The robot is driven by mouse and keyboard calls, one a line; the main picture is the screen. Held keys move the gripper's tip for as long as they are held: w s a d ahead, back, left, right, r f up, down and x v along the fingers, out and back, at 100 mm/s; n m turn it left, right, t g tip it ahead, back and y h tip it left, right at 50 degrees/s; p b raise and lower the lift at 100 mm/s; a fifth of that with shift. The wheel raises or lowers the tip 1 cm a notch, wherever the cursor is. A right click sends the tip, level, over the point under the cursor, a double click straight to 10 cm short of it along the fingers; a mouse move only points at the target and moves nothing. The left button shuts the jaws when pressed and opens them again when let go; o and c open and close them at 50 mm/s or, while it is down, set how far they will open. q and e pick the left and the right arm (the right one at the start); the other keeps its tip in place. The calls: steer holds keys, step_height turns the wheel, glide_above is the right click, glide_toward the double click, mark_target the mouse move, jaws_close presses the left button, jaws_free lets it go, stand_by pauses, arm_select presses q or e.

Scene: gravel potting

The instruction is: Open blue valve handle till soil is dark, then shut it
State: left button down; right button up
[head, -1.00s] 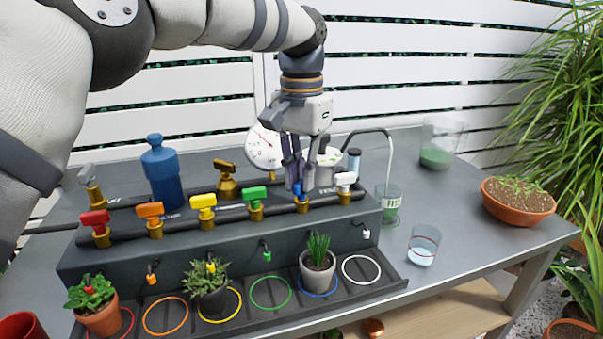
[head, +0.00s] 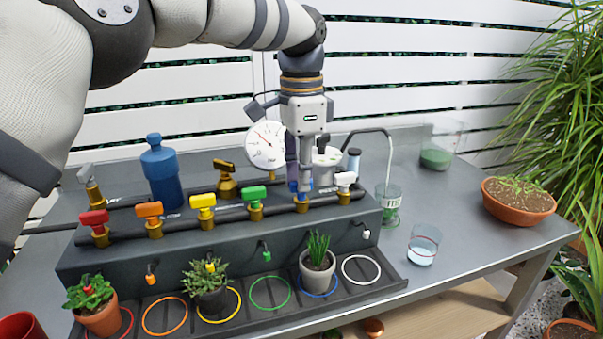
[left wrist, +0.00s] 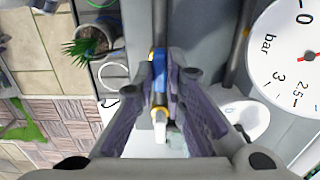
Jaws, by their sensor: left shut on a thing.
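The blue valve handle (head: 293,186) sits on a brass valve on the front pipe, between the green and white handles. My left gripper (head: 299,182) reaches down from above and is shut on it. In the left wrist view, the blue handle (left wrist: 159,63) shows between the fingertips (left wrist: 161,75); the fingers hide most of it, so its exact angle is unclear. The spiky plant in a grey pot (head: 318,271) stands on the blue ring (head: 331,290) below this valve. Leaves cover much of its soil, and I cannot tell its shade. My right gripper is not in view.
Close beside are the green handle (head: 255,193), white handle (head: 346,180) and pressure gauge (head: 267,146). A blue bottle (head: 162,173) stands behind the pipe. A glass of water (head: 423,246) and a terracotta bowl (head: 518,210) stand right. The table between them is clear.

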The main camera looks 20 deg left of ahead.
arm_select(q)
steer(key=shift+f, duration=0.25)
steer(key=c, duration=1.7)
jaws_free()
steer(key=shift+o, duration=0.2)
steer(key=shift+r, duration=0.1)
steer(key=shift+r, duration=0.1)
step_height(320, 180, up, 7)
steer(key=shift+r, duration=0.15)
